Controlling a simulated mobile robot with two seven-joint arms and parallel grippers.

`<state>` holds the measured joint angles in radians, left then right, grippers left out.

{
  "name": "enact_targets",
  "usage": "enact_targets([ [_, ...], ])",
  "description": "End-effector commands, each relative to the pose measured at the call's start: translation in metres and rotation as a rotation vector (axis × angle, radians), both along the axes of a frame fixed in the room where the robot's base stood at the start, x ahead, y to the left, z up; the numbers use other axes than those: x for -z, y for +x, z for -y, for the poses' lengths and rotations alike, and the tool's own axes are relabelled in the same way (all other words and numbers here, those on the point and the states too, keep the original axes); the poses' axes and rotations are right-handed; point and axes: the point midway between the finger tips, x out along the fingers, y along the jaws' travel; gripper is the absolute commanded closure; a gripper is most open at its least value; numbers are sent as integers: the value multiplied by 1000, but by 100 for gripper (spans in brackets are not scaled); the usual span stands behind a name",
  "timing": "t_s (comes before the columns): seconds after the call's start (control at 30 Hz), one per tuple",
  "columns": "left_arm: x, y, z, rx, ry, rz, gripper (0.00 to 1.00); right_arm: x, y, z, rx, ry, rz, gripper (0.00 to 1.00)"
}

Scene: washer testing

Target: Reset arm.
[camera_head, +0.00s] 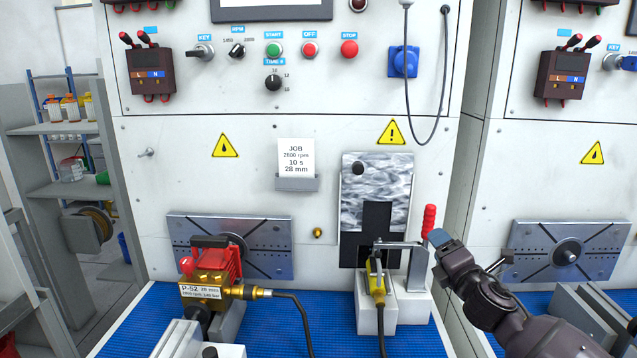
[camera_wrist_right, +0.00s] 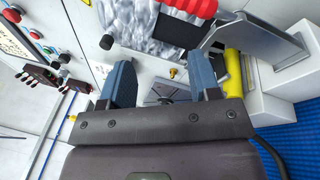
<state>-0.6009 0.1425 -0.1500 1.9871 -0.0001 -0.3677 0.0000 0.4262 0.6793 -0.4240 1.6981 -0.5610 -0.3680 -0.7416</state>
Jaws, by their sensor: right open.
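My right gripper (camera_head: 441,240) is at the right of the bench, beside the red-handled toggle clamp. In the right wrist view its two blue fingers (camera_wrist_right: 162,78) stand apart with nothing between them. The clamp's red handle (camera_head: 429,221) stands upright just left of the fingertips, and it also shows at the top of the wrist view (camera_wrist_right: 192,6). The clamp's metal arm (camera_head: 400,246) reaches left over a yellow plug (camera_head: 376,281) in a white block (camera_head: 408,306). My left gripper is not in view.
A red and brass pump (camera_head: 210,275) labelled P-52 sits on the left fixture. A black cable (camera_head: 297,312) runs from it. A job card (camera_head: 296,158) and control buttons are on the white panel (camera_head: 260,120). Blue matting (camera_head: 330,300) covers the bench. A second station stands at right.

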Motion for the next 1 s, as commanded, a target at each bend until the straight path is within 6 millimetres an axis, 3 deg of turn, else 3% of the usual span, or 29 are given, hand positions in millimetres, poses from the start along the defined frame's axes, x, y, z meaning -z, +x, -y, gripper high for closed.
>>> enact_targets([
  [0.2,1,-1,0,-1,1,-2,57,72,-57,-19,-55,748,-259,43],
  [0.5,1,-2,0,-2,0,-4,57,165,-151,-20,53,1463,-488,43],
  [0.7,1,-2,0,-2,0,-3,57,214,-215,-13,181,1720,-547,43],
  [1.0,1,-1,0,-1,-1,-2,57,284,-320,4,437,1887,-574,43],
])
